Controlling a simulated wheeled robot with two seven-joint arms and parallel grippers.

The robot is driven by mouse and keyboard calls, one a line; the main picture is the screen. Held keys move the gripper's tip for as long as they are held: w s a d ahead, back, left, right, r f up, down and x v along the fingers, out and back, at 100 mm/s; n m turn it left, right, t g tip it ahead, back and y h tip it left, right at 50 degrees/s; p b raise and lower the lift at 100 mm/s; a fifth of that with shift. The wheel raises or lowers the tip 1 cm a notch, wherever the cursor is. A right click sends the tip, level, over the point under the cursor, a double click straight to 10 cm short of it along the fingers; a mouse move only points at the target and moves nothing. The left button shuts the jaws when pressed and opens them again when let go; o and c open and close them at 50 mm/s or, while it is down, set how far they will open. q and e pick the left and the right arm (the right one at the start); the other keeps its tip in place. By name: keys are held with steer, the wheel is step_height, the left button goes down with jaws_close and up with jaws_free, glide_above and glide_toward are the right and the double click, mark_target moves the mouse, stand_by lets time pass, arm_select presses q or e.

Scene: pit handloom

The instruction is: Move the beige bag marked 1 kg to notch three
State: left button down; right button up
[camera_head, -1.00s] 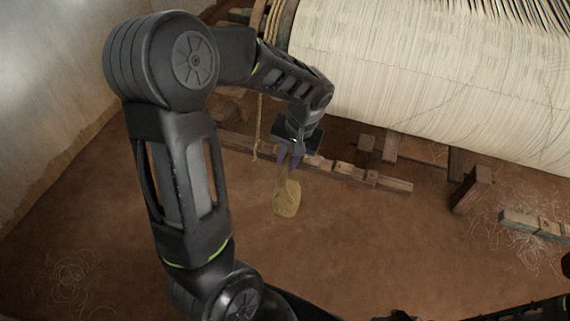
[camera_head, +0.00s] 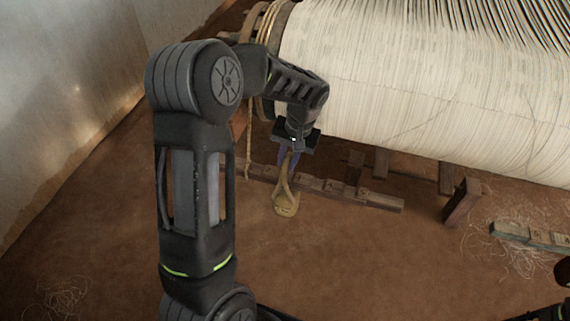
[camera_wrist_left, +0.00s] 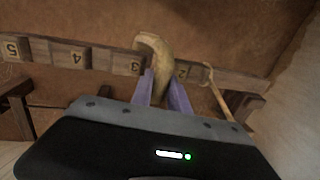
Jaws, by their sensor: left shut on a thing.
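My left gripper (camera_head: 288,156) is shut on the upper part of a tan-beige bag (camera_head: 286,206), which hangs below its fingers. No weight mark can be read on the bag. Behind the bag runs a notched wooden rail (camera_head: 379,199). In the left wrist view the bag (camera_wrist_left: 157,54) shows between the purple fingers (camera_wrist_left: 163,92), in front of the rail (camera_wrist_left: 107,60) between the marks 3 and 2. I cannot tell whether the bag touches the rail. My right gripper is not clearly in view.
A rope (camera_head: 249,140) hangs to the rail left of the gripper; in the wrist view it loops at the rail beside mark 2. The loom's cream warp roll (camera_head: 420,95) is behind. A wooden block (camera_head: 461,202) and another rail (camera_head: 530,237) stand right. The front floor is clear.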

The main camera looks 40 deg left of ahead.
arm_select(q)
steer(key=shift+w+a+r, duration=0.1)
steer(key=shift+w+a, duration=0.05)
steer(key=shift+w, duration=0.25)
steer(key=shift+f+b, duration=0.85)
steer(key=shift+f, duration=0.4)
steer(key=shift+f, duration=0.25)
steer(key=c, duration=1.2)
jaws_free()
steer(key=shift+s, duration=0.1)
steer(key=shift+f, duration=0.1)
steer(key=r, duration=0.2)
steer(key=d+r, duration=0.1)
steer(key=r, duration=0.4)
steer(key=shift+w+d+r+p, duration=0.25)
steer(key=shift+r+p, duration=0.05)
steer(key=shift+r, duration=0.1)
